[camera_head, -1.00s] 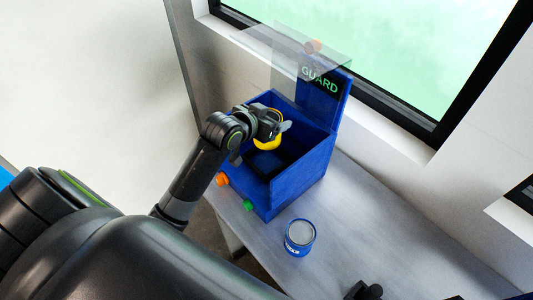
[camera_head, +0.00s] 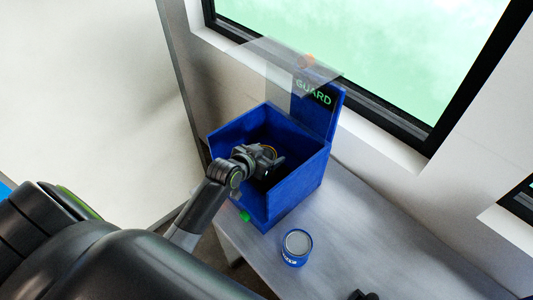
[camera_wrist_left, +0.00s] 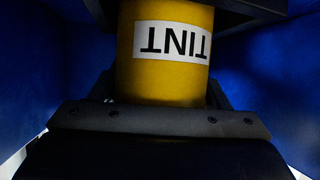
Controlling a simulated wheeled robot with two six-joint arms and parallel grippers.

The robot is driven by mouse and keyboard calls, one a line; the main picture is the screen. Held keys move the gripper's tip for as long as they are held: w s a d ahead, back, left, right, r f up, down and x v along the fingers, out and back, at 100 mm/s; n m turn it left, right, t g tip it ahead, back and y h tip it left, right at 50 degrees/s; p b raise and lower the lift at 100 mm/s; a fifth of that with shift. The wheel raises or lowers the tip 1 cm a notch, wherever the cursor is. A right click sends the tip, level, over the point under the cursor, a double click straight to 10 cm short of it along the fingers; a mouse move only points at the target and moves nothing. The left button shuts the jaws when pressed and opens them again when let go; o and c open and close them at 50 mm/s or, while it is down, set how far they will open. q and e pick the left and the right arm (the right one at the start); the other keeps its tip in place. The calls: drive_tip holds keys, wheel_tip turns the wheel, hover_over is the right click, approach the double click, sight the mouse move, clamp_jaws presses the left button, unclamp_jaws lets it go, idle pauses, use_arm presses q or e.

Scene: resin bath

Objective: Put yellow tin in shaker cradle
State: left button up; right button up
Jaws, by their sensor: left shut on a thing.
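My left gripper (camera_head: 268,163) is shut on the yellow tin (camera_wrist_left: 168,75) and reaches down into the blue open-topped shaker box (camera_head: 298,189). In the left wrist view the tin's white TINT label appears upside down, with blue walls on both sides. A dark bracket (camera_wrist_left: 245,8) shows behind the tin at the top.
The clear guard (camera_head: 292,66) is raised above the box, beside a panel marked GUARD (camera_head: 315,94). A green button (camera_head: 244,216) is on the box front. A blue tin (camera_head: 296,248) stands on the grey bench (camera_head: 375,235). Small dark parts show at the bottom edge.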

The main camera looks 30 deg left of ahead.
use_arm(q)
drive_tip(key=shift+f, duration=0.1)
drive_tip(key=o, duration=1.2)
drive_tip(key=shift+b+v, duration=0.9)
drive_tip(key=shift+v, duration=5.2)
